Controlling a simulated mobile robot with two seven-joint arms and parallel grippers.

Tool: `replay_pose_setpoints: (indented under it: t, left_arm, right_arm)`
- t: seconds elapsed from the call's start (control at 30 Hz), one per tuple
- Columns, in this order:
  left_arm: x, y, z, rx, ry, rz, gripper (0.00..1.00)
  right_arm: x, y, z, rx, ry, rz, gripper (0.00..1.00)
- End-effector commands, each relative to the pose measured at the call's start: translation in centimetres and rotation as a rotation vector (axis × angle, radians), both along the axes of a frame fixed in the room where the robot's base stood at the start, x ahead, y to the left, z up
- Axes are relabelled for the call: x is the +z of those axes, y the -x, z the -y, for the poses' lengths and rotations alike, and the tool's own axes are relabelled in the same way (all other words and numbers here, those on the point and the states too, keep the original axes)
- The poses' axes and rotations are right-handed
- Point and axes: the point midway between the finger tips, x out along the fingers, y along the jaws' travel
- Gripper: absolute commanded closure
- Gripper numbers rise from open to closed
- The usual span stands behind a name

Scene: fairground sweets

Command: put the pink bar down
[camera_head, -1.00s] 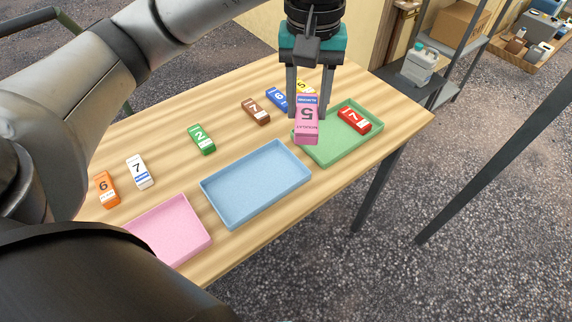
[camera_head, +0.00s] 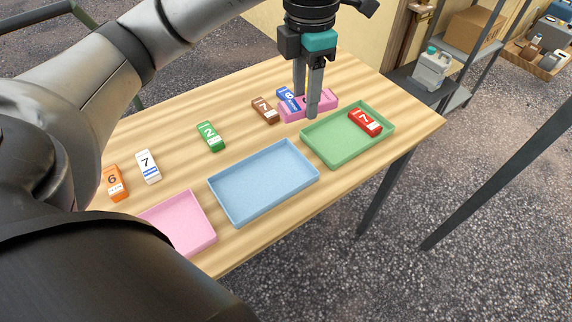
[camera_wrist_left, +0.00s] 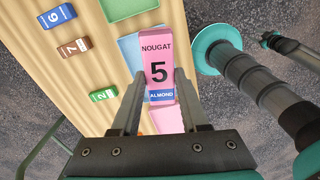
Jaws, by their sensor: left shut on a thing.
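The pink bar (camera_head: 327,101) is between the fingers of my left gripper (camera_head: 306,104), which is shut on it. In the left wrist view the bar (camera_wrist_left: 158,58) shows its face with "NOUGAT", a 5 and a blue "ALMOND" band, between both fingers (camera_wrist_left: 161,82). It looks held above the table, lying lengthwise left to right behind the green tray (camera_head: 317,159) in the head view. It partly covers the blue bar (camera_head: 287,97). The pink tray (camera_head: 205,247) and blue tray (camera_head: 262,185) stand to the left. My right gripper is not in view.
A red bar (camera_head: 365,122) lies in the green tray. Brown (camera_head: 265,110), green (camera_head: 210,137), white (camera_head: 149,166) and orange (camera_head: 115,183) bars stand on the wooden table (camera_head: 172,120). The blue and pink trays are empty. A shelf with a white jug (camera_head: 434,70) stands beyond.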

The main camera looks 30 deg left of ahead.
Motion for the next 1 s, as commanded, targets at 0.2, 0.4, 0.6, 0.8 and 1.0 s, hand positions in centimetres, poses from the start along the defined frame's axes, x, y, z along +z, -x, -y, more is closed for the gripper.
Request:
replay_pose_setpoints:
  t: [0.2,0.4,0.6,0.8,1.0]
  left_arm:
    - [-0.3,-0.2,-1.0,0.460,-0.001,-0.004,1.00]
    - [-0.4,-0.3,-1.9,0.883,-0.002,-0.005,1.00]
    - [-0.6,-0.5,-2.8,1.299,-0.003,-0.005,1.00]
    - [-0.8,-0.5,-3.4,1.612,-0.004,-0.005,1.00]
    - [-1.0,-0.6,-3.7,1.754,-0.004,-0.006,1.00]
  right_arm:
    - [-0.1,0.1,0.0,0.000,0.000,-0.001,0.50]
    - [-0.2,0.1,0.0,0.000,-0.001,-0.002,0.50]
    - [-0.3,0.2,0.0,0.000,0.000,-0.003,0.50]
    - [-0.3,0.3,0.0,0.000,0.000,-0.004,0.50]
    - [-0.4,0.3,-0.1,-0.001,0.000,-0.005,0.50]
